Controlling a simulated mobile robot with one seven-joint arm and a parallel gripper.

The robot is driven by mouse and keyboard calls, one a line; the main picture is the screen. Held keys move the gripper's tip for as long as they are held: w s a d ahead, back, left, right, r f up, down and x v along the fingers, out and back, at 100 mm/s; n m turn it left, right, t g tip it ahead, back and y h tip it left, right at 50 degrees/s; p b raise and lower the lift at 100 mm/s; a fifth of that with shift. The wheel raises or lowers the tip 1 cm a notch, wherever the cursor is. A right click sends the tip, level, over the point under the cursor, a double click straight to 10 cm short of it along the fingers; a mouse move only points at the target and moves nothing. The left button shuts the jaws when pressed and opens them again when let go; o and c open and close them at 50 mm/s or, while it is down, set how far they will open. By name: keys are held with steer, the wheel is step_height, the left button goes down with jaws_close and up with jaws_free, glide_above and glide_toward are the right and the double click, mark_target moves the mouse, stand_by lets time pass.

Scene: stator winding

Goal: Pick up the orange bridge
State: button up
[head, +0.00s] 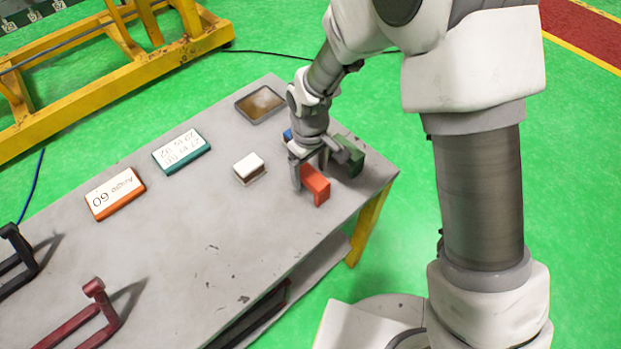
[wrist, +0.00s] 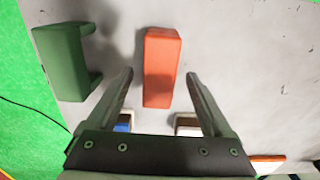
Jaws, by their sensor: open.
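The orange bridge (head: 315,184) stands on the grey table near its right end in the head view. In the wrist view the orange bridge (wrist: 162,66) lies ahead of and between the two finger lines. My gripper (head: 312,170) is right at the bridge, and its fingers partly hide the bridge's back side. In the wrist view my gripper (wrist: 160,76) is open, with one finger on each side of the orange bridge and a visible gap on both sides. I cannot tell how far the fingertips are from the table.
A green bridge (wrist: 70,62) stands close to the left finger in the wrist view. A blue object (head: 288,134) and a white-topped block (head: 249,164) are nearby. An orange-edged box (head: 115,194), a teal-edged box (head: 181,151) and a dark tray (head: 260,104) lie farther off.

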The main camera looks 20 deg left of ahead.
step_height(320, 180, down, 4)
steer(key=shift+d+f, duration=0.1)
steer(key=shift+f, duration=0.15)
jaws_close()
stand_by(0.4)
